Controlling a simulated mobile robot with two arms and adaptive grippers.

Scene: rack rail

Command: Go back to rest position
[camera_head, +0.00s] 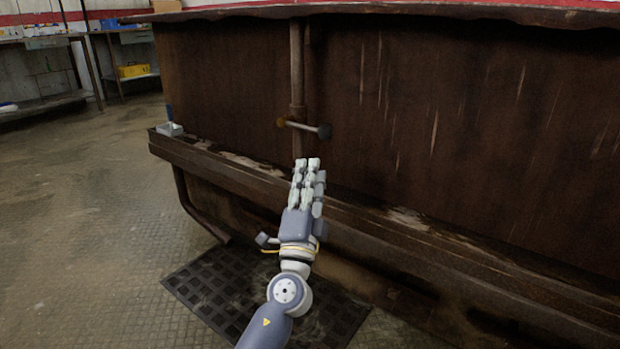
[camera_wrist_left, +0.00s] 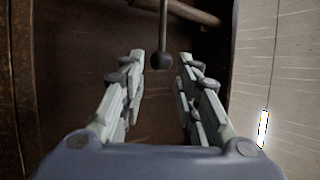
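My left gripper (camera_head: 307,163) reaches up from the bottom middle in the head view, in front of a rusty brown panel (camera_head: 450,110). In the left wrist view its two fingers stand apart, so the gripper (camera_wrist_left: 160,56) is open, with nothing held between them. A short bar handle (camera_head: 309,128) with a dark round knob sits on a vertical pipe (camera_head: 297,65), just above the fingertips in the head view. The knob (camera_wrist_left: 162,61) shows near the fingertip gap in the left wrist view; I cannot tell its distance. My right gripper is not in view.
A rusty ledge (camera_head: 220,168) runs along the panel's lower edge, with a small grey box (camera_head: 170,129) at its left end. A dark perforated mat (camera_head: 215,285) lies on the floor below. Open floor (camera_head: 80,220) is at left; shelves with a yellow bin (camera_head: 133,71) stand behind.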

